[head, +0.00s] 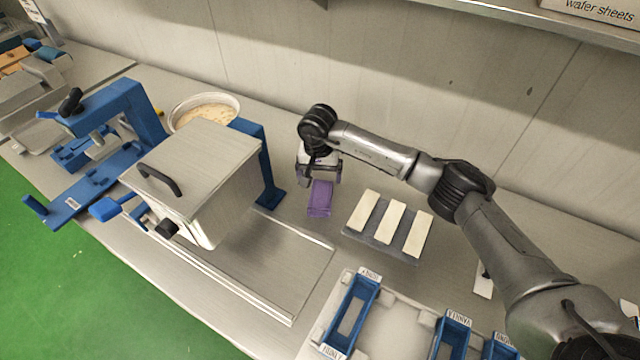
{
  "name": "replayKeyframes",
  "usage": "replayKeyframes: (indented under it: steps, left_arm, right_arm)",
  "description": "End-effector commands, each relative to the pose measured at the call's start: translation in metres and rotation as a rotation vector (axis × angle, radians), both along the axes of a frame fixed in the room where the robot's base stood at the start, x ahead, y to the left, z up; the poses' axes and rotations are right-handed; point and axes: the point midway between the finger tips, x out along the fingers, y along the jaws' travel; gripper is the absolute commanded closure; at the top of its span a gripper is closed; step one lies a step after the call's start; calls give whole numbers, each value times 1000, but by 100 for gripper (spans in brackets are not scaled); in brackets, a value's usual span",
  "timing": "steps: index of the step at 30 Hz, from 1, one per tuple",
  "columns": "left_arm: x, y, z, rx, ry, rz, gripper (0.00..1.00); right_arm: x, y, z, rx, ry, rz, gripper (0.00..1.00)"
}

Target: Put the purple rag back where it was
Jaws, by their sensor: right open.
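The purple rag (320,200) lies folded on the steel worktop, between the blue frame of the kettle machine and a grey tray with white bars. My right gripper (318,179) is just above and behind the rag, pointing down, with its jaws open. Its fingertips are close to the rag's far end; I cannot tell whether they touch it. My left gripper does not show in the head view.
The grey tray (381,247) with three pale bars stands right of the rag. A lidded steel box (195,170) in a blue stand is on the left, with a bowl (204,106) behind. A flat steel tray (290,318) and labelled blue bins (352,312) are in front.

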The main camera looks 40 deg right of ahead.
Motion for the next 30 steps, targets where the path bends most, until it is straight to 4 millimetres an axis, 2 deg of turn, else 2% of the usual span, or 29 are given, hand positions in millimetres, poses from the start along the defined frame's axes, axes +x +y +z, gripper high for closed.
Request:
replayKeyframes:
  steps: [3,9,30]
  left_arm:
    - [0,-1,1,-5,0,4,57]
    - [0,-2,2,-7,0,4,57]
    - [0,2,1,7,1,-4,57]
  right_arm:
    - [0,0,17,-1,-1,0,5]
    - [0,0,30,-1,1,0,5]
    - [0,0,32,0,1,0,5]
